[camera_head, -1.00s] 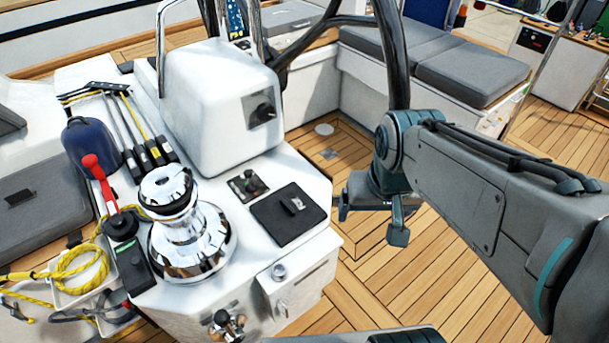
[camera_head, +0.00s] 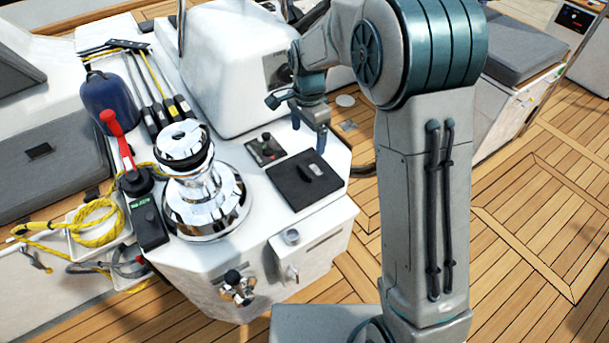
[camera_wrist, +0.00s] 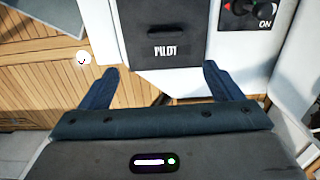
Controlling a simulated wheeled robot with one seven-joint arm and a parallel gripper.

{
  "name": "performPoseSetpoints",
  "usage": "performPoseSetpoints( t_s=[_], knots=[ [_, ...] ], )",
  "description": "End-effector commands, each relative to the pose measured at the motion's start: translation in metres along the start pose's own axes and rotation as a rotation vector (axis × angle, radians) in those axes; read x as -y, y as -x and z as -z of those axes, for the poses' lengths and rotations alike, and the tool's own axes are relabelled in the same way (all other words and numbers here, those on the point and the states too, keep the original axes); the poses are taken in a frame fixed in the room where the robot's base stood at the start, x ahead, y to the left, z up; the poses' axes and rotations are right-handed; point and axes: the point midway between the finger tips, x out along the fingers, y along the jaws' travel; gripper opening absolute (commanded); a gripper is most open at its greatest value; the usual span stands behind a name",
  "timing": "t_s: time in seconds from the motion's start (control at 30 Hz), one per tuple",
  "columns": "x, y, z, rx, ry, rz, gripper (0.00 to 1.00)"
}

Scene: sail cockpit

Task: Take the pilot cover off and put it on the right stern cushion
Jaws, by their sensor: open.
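The pilot cover (camera_head: 303,180) is a flat black square panel with a small raised grip, lying on the white console top. In the wrist view the cover (camera_wrist: 163,22) lies straight ahead of my gripper, with "PILOT" printed on it and a dark grip above the word. My gripper (camera_head: 308,128) is open and empty, above the far side of the cover in the head view. Its two blue fingers (camera_wrist: 160,68) are spread to about the cover's width.
A chrome winch (camera_head: 204,195) stands left of the cover. A red lever (camera_head: 117,135) and yellow rope (camera_head: 98,222) are at left. Teak floor (camera_head: 530,225) is open at right.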

Motion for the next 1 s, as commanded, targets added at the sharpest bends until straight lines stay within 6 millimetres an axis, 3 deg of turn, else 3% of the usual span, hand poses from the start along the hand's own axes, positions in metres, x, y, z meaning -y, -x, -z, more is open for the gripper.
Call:
performPoseSetpoints(
  t_s=[0.17,0.5,0.77,1.0],
  knots=[
    [0.005,-0.021,-0.002,0.003,-0.021,-0.009,0.85],
    [0.004,-0.082,-0.002,0.003,-0.019,-0.008,0.85],
    [0.006,-0.099,-0.002,0.002,-0.019,-0.007,0.85],
    [0.01,-0.131,-0.003,0.003,-0.018,-0.007,0.85]
  ],
)
